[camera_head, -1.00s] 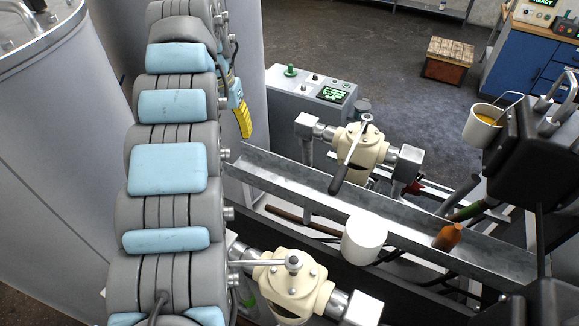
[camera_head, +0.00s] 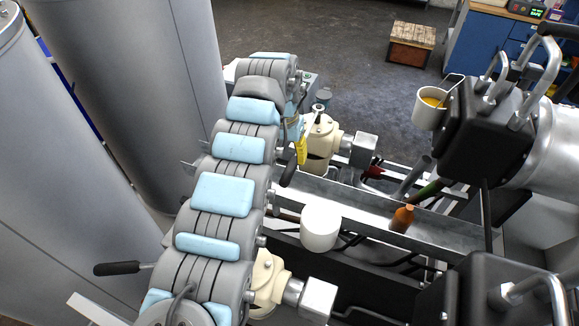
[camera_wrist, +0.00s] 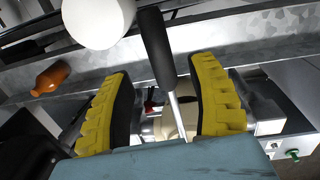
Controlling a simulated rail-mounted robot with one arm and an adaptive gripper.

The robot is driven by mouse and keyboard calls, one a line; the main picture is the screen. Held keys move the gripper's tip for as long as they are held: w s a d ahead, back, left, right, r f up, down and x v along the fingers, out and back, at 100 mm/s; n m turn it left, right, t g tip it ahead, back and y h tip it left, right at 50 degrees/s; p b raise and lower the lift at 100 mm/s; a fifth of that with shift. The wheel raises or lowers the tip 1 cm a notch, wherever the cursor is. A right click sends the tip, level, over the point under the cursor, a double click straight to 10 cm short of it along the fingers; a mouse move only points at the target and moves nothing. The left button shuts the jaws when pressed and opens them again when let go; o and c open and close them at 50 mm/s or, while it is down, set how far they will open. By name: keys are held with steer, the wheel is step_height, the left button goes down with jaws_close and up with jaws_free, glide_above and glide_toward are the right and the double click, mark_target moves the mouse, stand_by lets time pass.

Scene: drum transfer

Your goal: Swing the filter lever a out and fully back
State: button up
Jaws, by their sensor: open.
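Two cream valves with levers are in the head view; I cannot tell which is filter lever a. The back valve (camera_head: 319,150) has a lever with a dark grip (camera_head: 288,177) slanting toward the lower left, partly hidden by my arm. My gripper (camera_head: 301,148) is beside this lever. In the wrist view my gripper (camera_wrist: 161,70) is open, with a yellow-padded finger on either side of the lever's black grip (camera_wrist: 158,48) and thin rod, apparently apart from them. The front valve (camera_head: 266,285) is half hidden behind my arm; its lever's black grip (camera_head: 118,268) sticks out left.
Large grey drums (camera_head: 130,90) fill the left. Black machinery with pipes (camera_head: 485,135) and a white cup (camera_head: 430,108) are at the right. Open floor lies behind.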

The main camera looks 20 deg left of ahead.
mark_target(289, 167)
steer(key=shift+d+f+p, duration=0.2)
steer(key=shift+f+p, duration=0.4)
steer(key=shift+f, duration=2.35)
jaws_close()
